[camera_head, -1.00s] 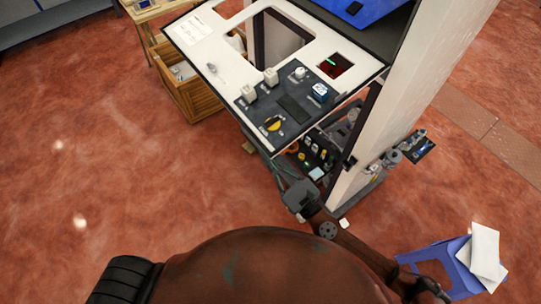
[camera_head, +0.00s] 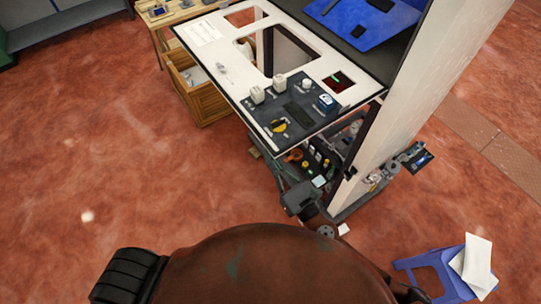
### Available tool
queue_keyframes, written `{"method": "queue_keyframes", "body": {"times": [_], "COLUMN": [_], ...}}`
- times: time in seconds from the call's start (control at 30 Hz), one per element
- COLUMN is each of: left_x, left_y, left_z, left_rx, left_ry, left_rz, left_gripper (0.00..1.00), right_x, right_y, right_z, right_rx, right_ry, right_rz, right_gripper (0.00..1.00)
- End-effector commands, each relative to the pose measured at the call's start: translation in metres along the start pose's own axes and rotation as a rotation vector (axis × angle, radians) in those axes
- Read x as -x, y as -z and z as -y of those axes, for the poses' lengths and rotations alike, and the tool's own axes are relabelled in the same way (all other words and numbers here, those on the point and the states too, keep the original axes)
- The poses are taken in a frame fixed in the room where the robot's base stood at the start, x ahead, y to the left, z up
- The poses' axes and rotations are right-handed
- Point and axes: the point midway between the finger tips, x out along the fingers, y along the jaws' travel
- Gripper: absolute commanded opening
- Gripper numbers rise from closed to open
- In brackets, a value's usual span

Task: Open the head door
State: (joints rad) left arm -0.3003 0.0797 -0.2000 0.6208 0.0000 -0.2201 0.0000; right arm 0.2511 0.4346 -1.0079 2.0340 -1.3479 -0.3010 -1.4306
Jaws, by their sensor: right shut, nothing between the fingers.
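The head door (camera_head: 313,63) is the white panel with cut-outs and a dark control strip. It stands swung out from the dispenser cabinet (camera_head: 414,90), its outer face turned up towards me, so it is open. My right gripper (camera_head: 276,172) is below the door's near edge, beside the cabinet's exposed inner parts (camera_head: 315,165). It is shut with nothing in it. Its tips are partly hidden by the door, and I cannot tell whether they touch its underside. My left gripper is not in view.
A blue stool (camera_head: 432,268) with white sheets (camera_head: 472,262) stands at the lower right. A wooden crate (camera_head: 205,100) sits under a small table behind the door. A small bracketed device (camera_head: 415,160) juts from the cabinet's right side. The floor on the left is clear.

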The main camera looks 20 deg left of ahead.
Motion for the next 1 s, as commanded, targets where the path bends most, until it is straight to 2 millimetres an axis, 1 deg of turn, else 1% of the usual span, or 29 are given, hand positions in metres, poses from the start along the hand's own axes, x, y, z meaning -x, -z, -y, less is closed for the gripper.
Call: {"method": "queue_keyframes", "body": {"times": [0.17, 0.27, 0.37, 0.57, 0.6, 0.67, 0.8, 0.9, 1.0], "left_x": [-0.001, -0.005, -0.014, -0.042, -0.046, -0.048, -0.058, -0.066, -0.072], "left_y": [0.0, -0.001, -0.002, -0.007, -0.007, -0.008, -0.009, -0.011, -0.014], "left_z": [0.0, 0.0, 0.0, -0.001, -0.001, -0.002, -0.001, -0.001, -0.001], "left_rx": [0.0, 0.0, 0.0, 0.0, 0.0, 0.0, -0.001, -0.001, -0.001], "left_ry": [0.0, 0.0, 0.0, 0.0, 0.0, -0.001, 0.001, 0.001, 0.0], "left_rz": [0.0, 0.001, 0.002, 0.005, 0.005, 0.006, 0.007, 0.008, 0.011], "left_gripper": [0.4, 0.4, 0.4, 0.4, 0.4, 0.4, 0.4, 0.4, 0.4], "right_x": [0.0, 0.001, 0.003, 0.009, 0.013, 0.03, 0.062, 0.081, 0.095], "right_y": [-0.001, 0.004, 0.013, 0.044, 0.048, 0.044, 0.043, 0.043, 0.042], "right_z": [0.0, 0.0, -0.001, -0.002, -0.003, -0.002, -0.002, -0.002, -0.001], "right_rx": [0.001, 0.001, 0.0, -0.004, -0.004, -0.003, -0.001, -0.003, -0.001], "right_ry": [0.001, 0.0, -0.001, -0.005, -0.006, -0.006, -0.005, -0.005, -0.006], "right_rz": [0.003, 0.003, 0.002, 0.001, 0.0, -0.001, 0.0, 0.0, 0.0], "right_gripper": [0.0, 0.0, 0.0, 0.0, 0.0, 0.0, 0.0, 0.0, 0.0]}}
